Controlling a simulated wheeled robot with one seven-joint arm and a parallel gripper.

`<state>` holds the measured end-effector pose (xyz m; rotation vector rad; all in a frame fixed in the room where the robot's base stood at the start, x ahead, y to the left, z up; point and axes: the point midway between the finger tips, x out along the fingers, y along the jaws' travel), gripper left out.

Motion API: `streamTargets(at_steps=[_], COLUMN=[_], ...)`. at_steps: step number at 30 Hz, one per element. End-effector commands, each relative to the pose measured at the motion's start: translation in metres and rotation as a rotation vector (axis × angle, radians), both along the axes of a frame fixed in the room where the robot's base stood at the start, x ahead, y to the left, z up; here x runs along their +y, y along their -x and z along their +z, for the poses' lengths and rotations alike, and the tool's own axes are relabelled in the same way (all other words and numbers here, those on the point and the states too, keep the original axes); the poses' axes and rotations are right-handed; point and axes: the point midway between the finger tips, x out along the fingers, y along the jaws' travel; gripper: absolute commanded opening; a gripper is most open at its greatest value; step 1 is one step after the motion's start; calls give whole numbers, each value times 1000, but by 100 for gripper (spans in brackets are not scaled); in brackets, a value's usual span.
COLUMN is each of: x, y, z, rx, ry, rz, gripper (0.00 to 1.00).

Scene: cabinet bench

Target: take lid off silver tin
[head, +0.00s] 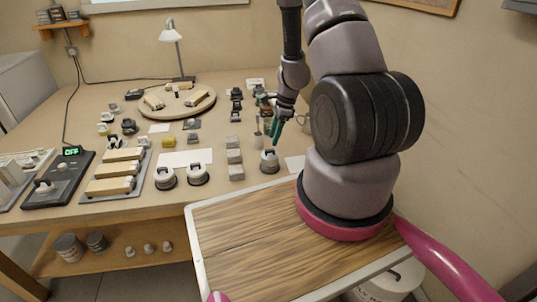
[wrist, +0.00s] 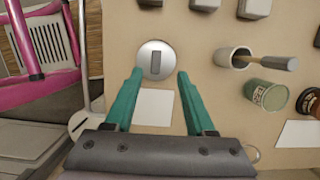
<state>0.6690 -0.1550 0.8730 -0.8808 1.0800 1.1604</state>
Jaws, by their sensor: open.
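The silver tin (head: 269,166) stands upright on the bench near its front edge, with its round lid on top. In the wrist view I see the round silver lid (wrist: 145,62) from above, with a dark bar-like grip across its middle. The lid hides the tin's body there. My gripper (head: 276,131) is above the tin, pointing down, with teal fingers. In the wrist view my gripper (wrist: 160,73) is open and empty, its fingertips apart to the left and right of the lid. I cannot tell the exact height gap.
Grey blocks (head: 235,157) stand left of the tin. Two lidded pots (head: 165,179) are further left. A white card (head: 295,163) lies flat to the right.

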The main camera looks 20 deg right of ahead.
Motion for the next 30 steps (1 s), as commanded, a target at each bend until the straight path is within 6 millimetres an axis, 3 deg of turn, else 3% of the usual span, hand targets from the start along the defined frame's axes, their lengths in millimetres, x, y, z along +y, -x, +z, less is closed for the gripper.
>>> streamTargets(at_steps=[12, 22, 26, 27, 30], x=[14, 16, 16, 16, 16], y=[4, 3, 3, 3, 3], z=[-47, -54, -53, -53, -53], rx=[1, -1, -1, -1, -1], ry=[-1, 0, 0, 0, 0], rz=[0, 2, 2, 2, 2], gripper=[55, 55, 5, 0, 0])
